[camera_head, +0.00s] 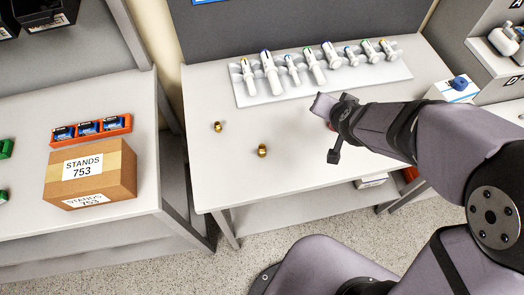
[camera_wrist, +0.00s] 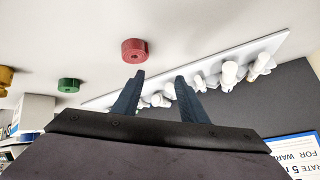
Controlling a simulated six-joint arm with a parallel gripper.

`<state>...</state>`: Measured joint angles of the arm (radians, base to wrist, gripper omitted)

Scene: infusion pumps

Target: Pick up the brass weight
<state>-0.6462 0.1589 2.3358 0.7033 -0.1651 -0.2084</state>
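Two small brass-coloured weights, a left one (camera_head: 217,127) and a right one (camera_head: 262,150), stand apart on the white table in the head view. My gripper (camera_head: 336,128) is to their right, over the table, and apart from both. In the wrist view my gripper (camera_wrist: 160,76) has its two fingers spread, with nothing held between them. A yellow-orange round thing (camera_wrist: 5,78) is cut off at the left edge of the wrist view; I cannot tell whether it is a brass weight.
A red ring-shaped piece (camera_wrist: 135,50) and a green one (camera_wrist: 68,85) lie near the fingers. A white rack (camera_head: 325,78) of syringe-like pieces lies along the back. A cardboard box (camera_head: 90,173) and orange tray (camera_head: 91,130) occupy the left table. The front-left table area is clear.

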